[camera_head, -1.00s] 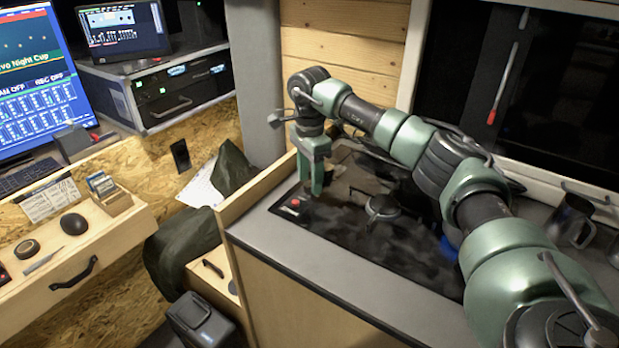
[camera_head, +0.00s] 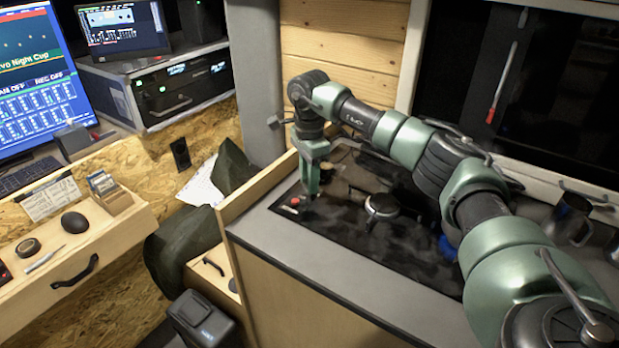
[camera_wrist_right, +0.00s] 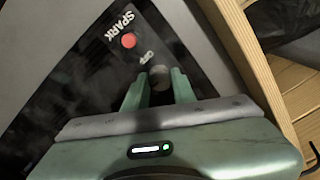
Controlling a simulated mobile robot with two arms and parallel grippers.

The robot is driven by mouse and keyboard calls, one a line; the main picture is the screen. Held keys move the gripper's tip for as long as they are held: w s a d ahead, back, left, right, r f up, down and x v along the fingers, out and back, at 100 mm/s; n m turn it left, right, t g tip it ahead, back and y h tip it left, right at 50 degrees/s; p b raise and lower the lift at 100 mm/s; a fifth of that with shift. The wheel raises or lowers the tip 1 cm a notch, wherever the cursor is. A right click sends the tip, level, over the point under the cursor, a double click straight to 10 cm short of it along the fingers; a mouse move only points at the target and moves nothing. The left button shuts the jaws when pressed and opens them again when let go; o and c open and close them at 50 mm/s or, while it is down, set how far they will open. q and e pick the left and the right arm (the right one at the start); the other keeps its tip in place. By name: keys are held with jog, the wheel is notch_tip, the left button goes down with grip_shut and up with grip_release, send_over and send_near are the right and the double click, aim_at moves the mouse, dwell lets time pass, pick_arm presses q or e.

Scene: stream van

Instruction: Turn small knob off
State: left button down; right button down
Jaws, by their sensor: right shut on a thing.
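The small knob (camera_wrist_right: 160,75) is a round grey knob on the dark cooktop panel, beside the printed word OFF. My right gripper (camera_wrist_right: 159,82) has its two green fingers on either side of the knob and is shut on it. In the head view my right gripper (camera_head: 311,193) points down at the left end of the cooktop (camera_head: 345,222), and its fingers hide the knob. The red SPARK button (camera_wrist_right: 128,40) is close by; it also shows in the head view (camera_head: 295,201). My left gripper is not in view.
A burner (camera_head: 383,206) is right of my right gripper. A raised wooden edge (camera_head: 258,187) runs along the counter's left side. Metal mugs (camera_head: 570,218) stand at the right under the window.

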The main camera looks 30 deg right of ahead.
jog(key=m, duration=0.1)
jog(key=m+p, duration=0.1)
jog(key=m, duration=0.1)
jog(key=shift+r+m+p, duration=0.25)
jog(key=shift+m+p, duration=0.05)
jog(key=shift+m, duration=0.1)
jog(key=m+p, duration=0.1)
jog(key=m, duration=0.3)
jog(key=shift+m, duration=0.3)
jog(key=m+p, duration=0.1)
jog(key=m, duration=0.3)
jog(key=shift+m, duration=0.3)
jog(key=shift+w+m+p, duration=0.1)
jog(key=shift+m+p, duration=0.6)
jog(key=shift+m, duration=1.4)
jog(key=c, duration=1.3)
grip_release()
jog(key=shift+o, duration=0.7)
jog(key=shift+f, duration=0.1)
